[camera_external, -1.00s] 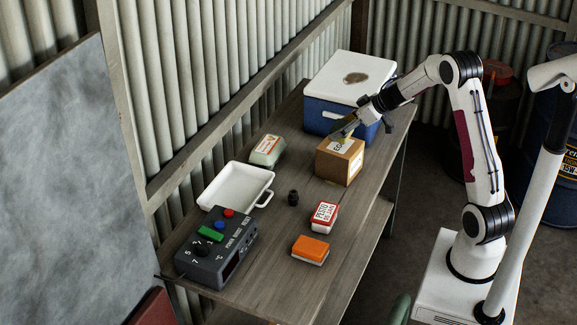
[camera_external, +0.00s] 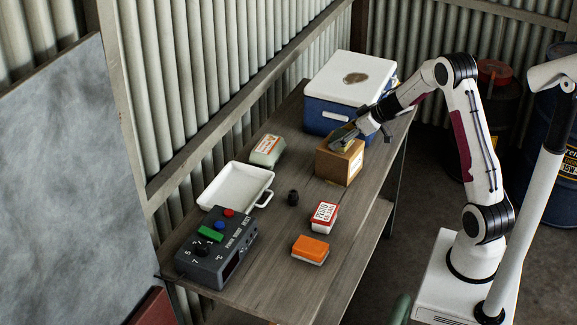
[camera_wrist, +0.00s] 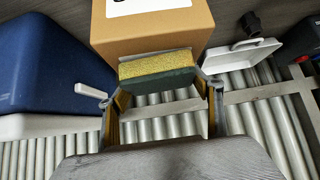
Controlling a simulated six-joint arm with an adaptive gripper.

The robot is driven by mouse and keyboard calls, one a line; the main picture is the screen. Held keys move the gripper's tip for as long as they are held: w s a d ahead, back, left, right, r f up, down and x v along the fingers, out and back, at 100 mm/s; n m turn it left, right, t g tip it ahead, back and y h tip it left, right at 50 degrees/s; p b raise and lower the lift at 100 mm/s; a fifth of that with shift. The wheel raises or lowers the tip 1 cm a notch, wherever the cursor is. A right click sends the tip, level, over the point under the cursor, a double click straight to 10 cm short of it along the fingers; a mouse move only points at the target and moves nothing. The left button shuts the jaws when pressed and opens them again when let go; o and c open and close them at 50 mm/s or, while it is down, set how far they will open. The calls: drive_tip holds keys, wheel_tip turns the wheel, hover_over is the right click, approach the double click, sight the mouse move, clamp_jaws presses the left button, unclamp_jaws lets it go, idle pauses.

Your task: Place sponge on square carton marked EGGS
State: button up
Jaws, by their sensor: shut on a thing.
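The brown square carton (camera_external: 338,168) stands on the table in front of the blue cooler; it also fills the upper middle of the wrist view (camera_wrist: 150,38), with part of a white label at its top edge. The sponge, yellow with a dark green side, shows in the wrist view (camera_wrist: 158,67) between the two fingers. My gripper (camera_wrist: 160,82) is shut on it. In the external view my gripper (camera_external: 346,138) is at the carton's top and hides most of the label and sponge. I cannot tell whether the sponge touches the carton.
The blue cooler (camera_external: 326,119) with a white lid stands close behind.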

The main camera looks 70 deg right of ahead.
drive_tip(key=shift+f, duration=0.1)
drive_tip(key=o, duration=0.7)
drive_tip(key=shift+s+r, duration=0.45)
drive_tip(key=shift+r, duration=0.15)
drive_tip(key=shift+v, duration=5.35)
